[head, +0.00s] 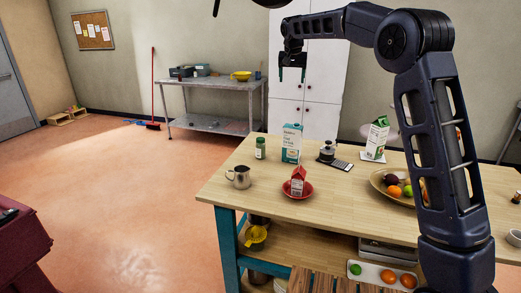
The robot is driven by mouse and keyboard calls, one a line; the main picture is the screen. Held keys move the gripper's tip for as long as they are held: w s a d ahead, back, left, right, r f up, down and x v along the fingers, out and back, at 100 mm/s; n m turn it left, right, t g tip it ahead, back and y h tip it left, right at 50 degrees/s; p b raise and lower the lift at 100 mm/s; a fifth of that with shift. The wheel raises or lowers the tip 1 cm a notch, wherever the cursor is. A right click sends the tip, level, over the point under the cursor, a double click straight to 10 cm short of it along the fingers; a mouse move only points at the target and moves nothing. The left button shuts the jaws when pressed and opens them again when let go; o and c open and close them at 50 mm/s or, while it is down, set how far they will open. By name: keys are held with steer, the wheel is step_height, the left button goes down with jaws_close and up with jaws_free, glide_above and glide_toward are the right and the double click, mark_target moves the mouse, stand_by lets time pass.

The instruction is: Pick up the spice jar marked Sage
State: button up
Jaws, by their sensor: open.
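A small jar with a green body and pale label (260,148) stands upright on the wooden table (225,192) near its back left corner. Its lettering is too small to read, so I cannot tell whether it is Sage. A small dark brown jar or bottle (516,197) shows at the right edge of the picture, also unreadable. My gripper (292,78) is open and empty, pointing down in the air. In the picture it appears above and to the right of the green jar, well apart from it.
A metal shelf (211,83) stands behind.

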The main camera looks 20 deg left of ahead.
steer(key=a+f, duration=0.4)
steer(key=a, duration=0.4)
steer(key=a+f, duration=0.3)
steer(key=a, duration=0.4)
glide_above(259, 139)
steer(key=s, duration=0.3)
step_height(259, 139, down, 20)
steer(key=x, duration=0.4)
steer(key=shift+w+d+f, duration=0.15)
steer(key=shift+w+f, duration=0.15)
steer(key=shift+w, duration=0.05)
steer(key=shift+d+x, duration=0.2)
steer(key=shift+x, duration=1.2)
steer(key=shift+d+x, duration=0.2)
steer(key=shift+x, duration=1.2)
steer(key=shift+w, duration=0.1)
steer(key=shift+c, duration=0.2)
steer(key=shift+r, duration=0.1)
steer(key=c, duration=1.1)
steer(key=shift+c, duration=0.2)
